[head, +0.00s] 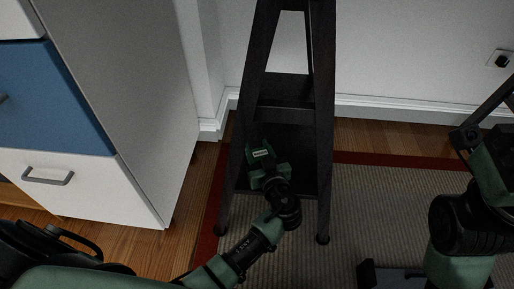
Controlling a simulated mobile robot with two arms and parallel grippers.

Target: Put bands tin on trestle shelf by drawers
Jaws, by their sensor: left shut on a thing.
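The trestle shelf is a dark stand with splayed legs (325,130) in the middle of the head view, with a middle board and a low board. My left gripper (264,165) reaches in between its legs, over the low board (300,150). It is shut on a small dark green block with a pale label, which I take as the bands tin (260,152). The label is too small to read. I cannot tell whether the tin touches the board. My right arm is at the right edge; its jaws do not show clearly.
The drawers, a white and blue unit (140,100), stand to the left of the trestle. A striped rug (370,200) with a red border lies under the trestle and to the right. A white wall with a socket (500,60) is behind.

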